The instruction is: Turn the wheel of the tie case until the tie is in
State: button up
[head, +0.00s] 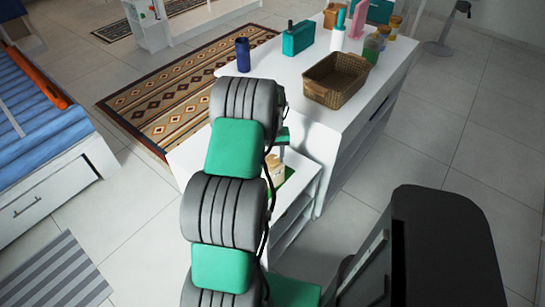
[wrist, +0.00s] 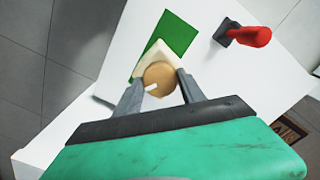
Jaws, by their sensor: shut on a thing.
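The tie case (wrist: 157,52) is a cream block on the white low table, seen from above in the wrist view. Its round tan wheel (wrist: 159,72) has a pale mark near its lower edge. My gripper (wrist: 160,80) is shut on the wheel, one grey finger on each side. A flat green piece (wrist: 178,36) lies under and beyond the case; I cannot tell whether it is a mat or the tie.
A red-handled thing (wrist: 248,36) stands right of the case. A blue bed (head: 35,110) is at left.

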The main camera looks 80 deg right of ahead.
aim_at(273, 158)
dwell(0.9)
jog(key=o, duration=1.4)
notch_tip(273, 158, up, 8)
jog(key=shift+f, duration=0.1)
